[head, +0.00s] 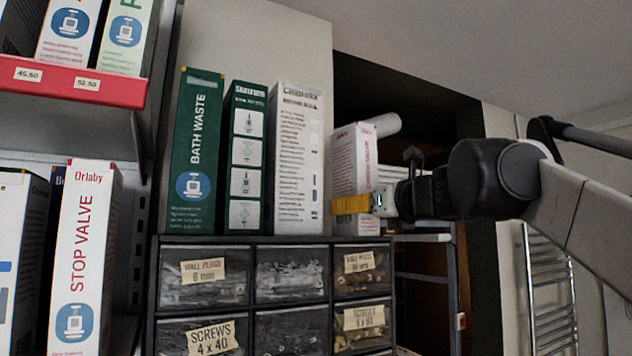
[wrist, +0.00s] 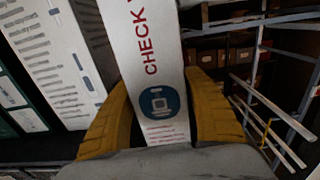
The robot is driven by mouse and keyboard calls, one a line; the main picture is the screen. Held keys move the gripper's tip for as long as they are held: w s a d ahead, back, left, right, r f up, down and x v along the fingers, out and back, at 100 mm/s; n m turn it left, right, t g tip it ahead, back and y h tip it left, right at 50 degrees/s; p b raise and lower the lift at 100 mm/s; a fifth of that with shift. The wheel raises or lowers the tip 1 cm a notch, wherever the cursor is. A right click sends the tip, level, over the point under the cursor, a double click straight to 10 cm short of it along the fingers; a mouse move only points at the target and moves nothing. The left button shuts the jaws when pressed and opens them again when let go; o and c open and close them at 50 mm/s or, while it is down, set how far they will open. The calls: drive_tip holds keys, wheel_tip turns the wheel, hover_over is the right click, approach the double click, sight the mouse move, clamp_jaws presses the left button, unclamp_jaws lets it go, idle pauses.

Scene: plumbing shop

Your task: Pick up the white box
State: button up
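A white box with red lettering reading CHECK (head: 354,158) stands upright at the right end of the top of the drawer cabinet. In the wrist view the same white box (wrist: 151,55) fills the middle, with a blue emblem low on its face. My gripper (head: 352,204) is at its lower part, coming from the right. In the wrist view the yellow fingers of my gripper (wrist: 157,85) lie on both sides of the box, their tips against its edges.
A taller white box (head: 298,160) stands just left of it, then a dark green box (head: 246,155) and a BATH WASTE box (head: 192,150). The drawer cabinet (head: 243,240) is below. A white roll (head: 384,125) shows behind. Metal rails (wrist: 268,118) are at the right.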

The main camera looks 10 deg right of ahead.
drive_tip(key=c, duration=0.9)
